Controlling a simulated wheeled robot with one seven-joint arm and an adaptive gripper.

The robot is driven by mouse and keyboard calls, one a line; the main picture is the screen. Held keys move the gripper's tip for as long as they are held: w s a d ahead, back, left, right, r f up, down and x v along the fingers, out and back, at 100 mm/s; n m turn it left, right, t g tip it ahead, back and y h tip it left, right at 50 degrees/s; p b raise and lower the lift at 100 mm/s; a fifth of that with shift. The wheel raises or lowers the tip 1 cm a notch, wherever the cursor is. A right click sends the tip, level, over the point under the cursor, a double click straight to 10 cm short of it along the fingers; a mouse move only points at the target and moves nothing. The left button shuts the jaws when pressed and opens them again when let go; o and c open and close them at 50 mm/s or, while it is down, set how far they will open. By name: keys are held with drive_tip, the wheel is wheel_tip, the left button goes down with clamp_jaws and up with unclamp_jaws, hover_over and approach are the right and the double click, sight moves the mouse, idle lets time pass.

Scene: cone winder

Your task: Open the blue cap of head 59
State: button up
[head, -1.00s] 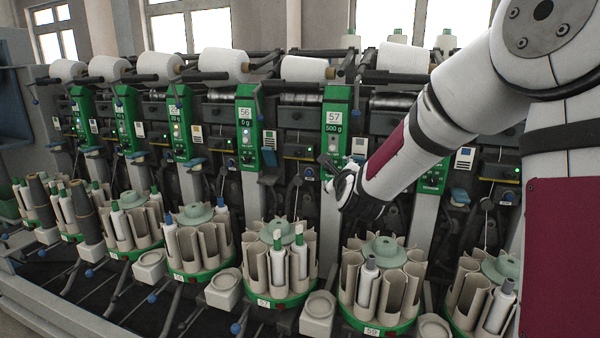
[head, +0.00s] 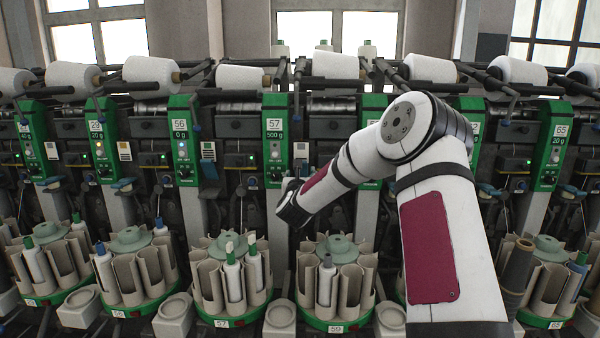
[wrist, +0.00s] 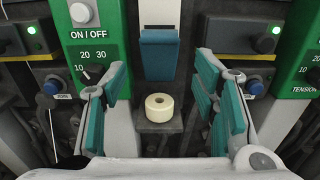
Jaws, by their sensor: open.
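In the wrist view a flat blue cap (wrist: 159,58) hangs upright at the top middle, above a dark ledge. A cream ring-shaped piece (wrist: 159,107) sits on that ledge. My gripper (wrist: 163,97) is open, with teal finger pads on both sides of the ledge and nothing between them. The cap lies ahead of the fingers, apart from them. No head number shows in the wrist view. In the head view my gripper (head: 291,206) is near the green panel 57 (head: 275,145), above the cone carousel labelled 59 (head: 336,327). My arm covers part of the machine there.
Green panels with switches flank the cap, including an ON/OFF panel (wrist: 88,45). Carousel 57 (head: 222,322) stands to the left. A row of white yarn cones (head: 330,64) runs along the top.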

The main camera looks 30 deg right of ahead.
drive_tip(key=shift+x, duration=2.65)
drive_tip(key=shift+c, duration=0.3)
drive_tip(key=shift+b, duration=0.3)
clamp_jaws()
